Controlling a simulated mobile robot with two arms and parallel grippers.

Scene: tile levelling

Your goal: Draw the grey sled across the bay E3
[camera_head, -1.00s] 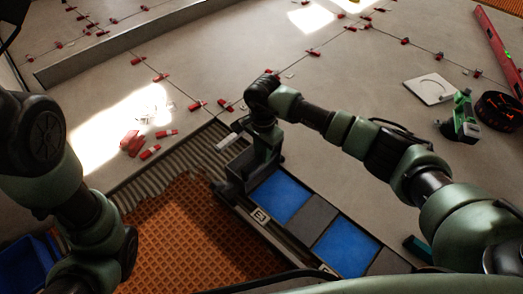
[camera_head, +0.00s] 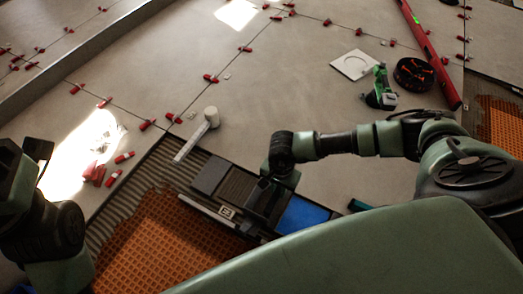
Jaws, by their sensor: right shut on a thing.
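The grey sled (camera_head: 257,207) is a dark block on the long narrow strip of panels. My right gripper (camera_head: 268,190) comes down over it and is shut on it; its fingertips are mostly hidden. A white label reading E3 (camera_head: 228,212) sits on the strip's near edge, left of the sled. Beside the label, the bay E3 (camera_head: 237,187) shows a dark grey surface. A smooth grey panel (camera_head: 210,175) lies at its left. A blue panel (camera_head: 302,214) lies right of the sled. My left arm is at the left edge; its jaws cannot be made out.
A white-headed tool (camera_head: 205,124) lies beyond the strip's left end. Orange matting (camera_head: 160,245) is in front. Red clips (camera_head: 103,174) dot the floor. A green tool (camera_head: 380,90), a black round tray (camera_head: 414,74) and a red level (camera_head: 432,55) lie at the upper right.

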